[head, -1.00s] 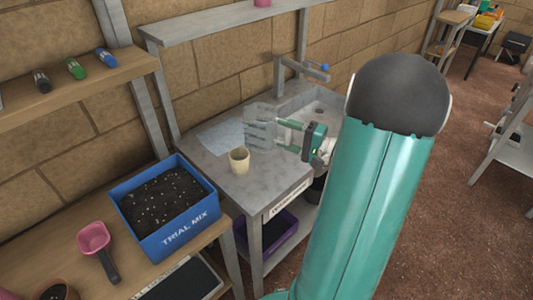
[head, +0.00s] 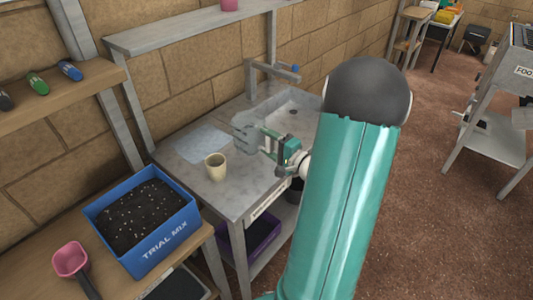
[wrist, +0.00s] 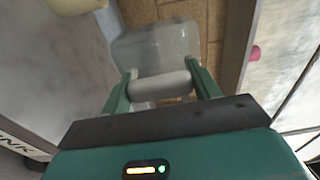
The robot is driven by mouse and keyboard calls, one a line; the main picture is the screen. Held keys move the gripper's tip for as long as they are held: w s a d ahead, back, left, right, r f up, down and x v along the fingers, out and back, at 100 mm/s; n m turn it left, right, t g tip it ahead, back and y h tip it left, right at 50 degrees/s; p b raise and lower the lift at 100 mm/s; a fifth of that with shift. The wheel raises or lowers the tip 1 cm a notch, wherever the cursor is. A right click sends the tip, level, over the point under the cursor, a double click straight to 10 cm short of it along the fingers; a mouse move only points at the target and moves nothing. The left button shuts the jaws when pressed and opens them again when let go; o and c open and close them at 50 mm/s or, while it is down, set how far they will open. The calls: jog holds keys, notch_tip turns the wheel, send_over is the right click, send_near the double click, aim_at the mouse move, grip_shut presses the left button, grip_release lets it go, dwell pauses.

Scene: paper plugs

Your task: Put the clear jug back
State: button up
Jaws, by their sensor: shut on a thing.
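The clear jug (head: 244,127) is over the grey sink bench (head: 238,195), behind and right of a cream cup (head: 215,173). My gripper (head: 262,138) reaches it from the right. In the wrist view, my gripper (wrist: 162,88) is shut on the jug's pale handle (wrist: 160,86), with a finger on either side. The jug's see-through body (wrist: 155,45) lies beyond the fingers. I cannot tell whether its base touches the bench. A pale bluish sheet (head: 198,142) lies on the bench left of the jug.
The sink (head: 300,107) and tap (head: 272,70) are behind and right of the jug. A grey shelf (head: 180,28) runs above. A blue trial-mix box (head: 165,240) and pink scoop (head: 70,259) are at front left. Open floor (head: 430,210) lies right.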

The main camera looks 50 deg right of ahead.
jog(key=w+f, duration=0.1)
jog(key=w+d+f, duration=0.1)
jog(key=f, duration=0.1)
jog(key=d+f, duration=0.1)
jog(key=shift+w+d+f, duration=0.2)
jog(key=shift+w+f, duration=0.05)
jog(key=shift+w, duration=0.15)
jog(key=shift+w+f, duration=0.1)
jog(key=shift+f, duration=1.45)
jog(key=shift+f, duration=0.1)
jog(key=o, duration=1)
jog(key=shift+c, duration=0.2)
jog(key=shift+s, duration=0.3)
jog(key=s, duration=1.1)
jog(key=shift+s+d, duration=0.15)
jog(key=shift+s, duration=0.1)
